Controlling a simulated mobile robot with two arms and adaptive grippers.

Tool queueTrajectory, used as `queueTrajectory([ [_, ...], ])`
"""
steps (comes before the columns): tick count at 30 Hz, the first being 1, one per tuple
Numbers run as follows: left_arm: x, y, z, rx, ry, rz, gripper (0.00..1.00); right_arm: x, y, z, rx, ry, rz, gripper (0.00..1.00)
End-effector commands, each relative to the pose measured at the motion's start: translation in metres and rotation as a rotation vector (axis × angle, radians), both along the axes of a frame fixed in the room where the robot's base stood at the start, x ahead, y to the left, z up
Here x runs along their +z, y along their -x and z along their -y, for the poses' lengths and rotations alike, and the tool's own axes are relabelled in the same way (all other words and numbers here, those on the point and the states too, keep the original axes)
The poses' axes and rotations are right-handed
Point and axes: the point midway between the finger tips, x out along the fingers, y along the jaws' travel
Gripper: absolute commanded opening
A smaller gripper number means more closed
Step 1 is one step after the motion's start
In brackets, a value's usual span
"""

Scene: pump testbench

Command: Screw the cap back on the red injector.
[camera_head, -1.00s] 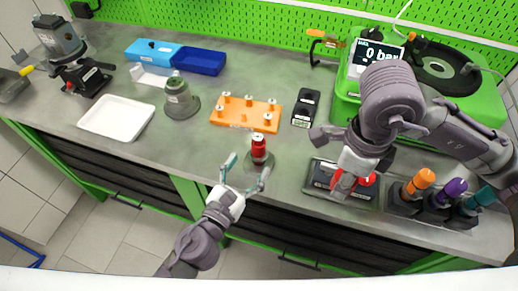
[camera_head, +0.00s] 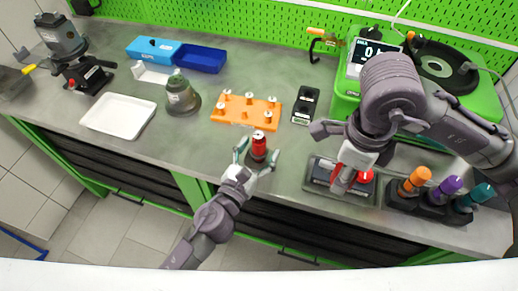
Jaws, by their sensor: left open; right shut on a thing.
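The red injector (camera_head: 259,148) stands upright on the bench near the front edge, with a pale top. My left gripper (camera_head: 258,163) is open, its teal-tipped fingers on either side of the injector's lower part. I cannot tell whether they touch it. My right gripper (camera_head: 347,177) points down over a dark tray (camera_head: 318,182) to the right and is shut on a red thing (camera_head: 341,174), which may be the cap. Another red piece (camera_head: 366,177) shows beside it at the tray. The gripper partly hides both.
An orange block (camera_head: 232,118) with several pegs stands behind the injector. A black holder (camera_head: 304,106) is to its right. Screwdrivers with orange (camera_head: 417,178), purple and teal handles stand in a rack at the right.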

Motion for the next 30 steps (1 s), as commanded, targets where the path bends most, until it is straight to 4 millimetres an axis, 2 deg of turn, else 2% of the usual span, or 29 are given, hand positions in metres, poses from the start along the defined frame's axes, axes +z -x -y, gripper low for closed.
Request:
queueTrajectory([
  [2,0.0,0.0,0.0,0.0,0.0,0.0,0.76,0.0,0.0,0.0,0.0,0.0,0.0,0.21],
  [16,0.0,0.0,0.0,0.0,0.0,0.0,0.0,0.0,0.0,0.0,0.0,0.0,0.0,0.21],
  [25,0.004,0.0,0.0,-0.001,0.001,0.003,0.0,0.002,0.0,0.0,0.0,0.0,0.0,0.21],
  [30,0.017,-0.001,0.0,-0.001,0.0,0.006,0.0,0.009,0.0,0.0,0.0,0.0,0.0,0.21],
])
